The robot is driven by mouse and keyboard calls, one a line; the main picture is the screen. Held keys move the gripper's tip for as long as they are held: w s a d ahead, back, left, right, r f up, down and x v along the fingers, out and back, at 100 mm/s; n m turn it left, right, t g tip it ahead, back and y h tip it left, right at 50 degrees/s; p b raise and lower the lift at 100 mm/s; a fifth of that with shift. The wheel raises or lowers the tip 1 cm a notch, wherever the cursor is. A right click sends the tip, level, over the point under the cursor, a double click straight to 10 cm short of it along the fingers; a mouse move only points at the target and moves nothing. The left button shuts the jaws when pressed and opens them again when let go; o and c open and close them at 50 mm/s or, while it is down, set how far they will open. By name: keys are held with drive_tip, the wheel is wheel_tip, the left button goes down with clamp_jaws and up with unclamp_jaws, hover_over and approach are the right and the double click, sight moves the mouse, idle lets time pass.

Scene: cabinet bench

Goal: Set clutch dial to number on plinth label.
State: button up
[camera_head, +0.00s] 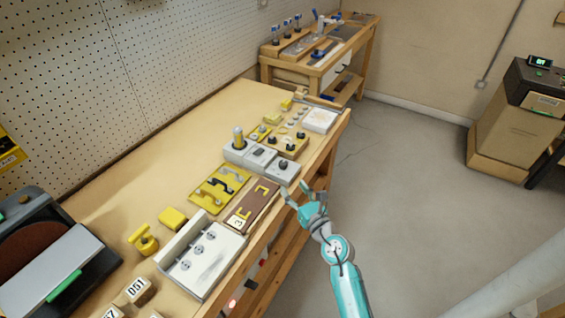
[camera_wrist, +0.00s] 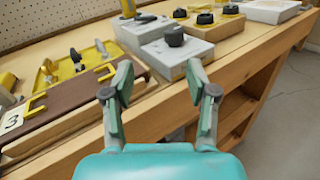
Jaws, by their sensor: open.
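A dark round knob, likely the clutch dial (camera_wrist: 174,36), stands on a light grey block (camera_wrist: 168,59) near the bench's front edge. It also shows in the head view (camera_head: 283,165). Any marks on it are too small to read. A white label with a "3" (camera_wrist: 12,120) sits on the end of a brown board (camera_wrist: 75,108) with yellow brackets; the label also shows in the head view (camera_head: 238,221). I cannot tell whether this board is the plinth. My gripper (camera_wrist: 160,85) is open and empty, in front of the grey block, its fingers apart from the knob.
A wooden block with several black knobs (camera_wrist: 212,24) stands beyond the grey block. A white panel with knobs (camera_head: 202,257) is nearer. Floor (camera_head: 400,190) right of the bench is clear.

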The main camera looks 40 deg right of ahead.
sight(285, 165)
drive_tip(key=shift+n+h, duration=0.3)
drive_tip(key=shift+n, duration=0.2)
drive_tip(key=x, duration=0.4)
drive_tip(key=d+x, duration=0.1)
drive_tip(key=x, duration=0.3)
drive_tip(key=d+x, duration=0.1)
drive_tip(key=x, duration=0.3)
drive_tip(key=shift+r, duration=0.2)
clamp_jaws()
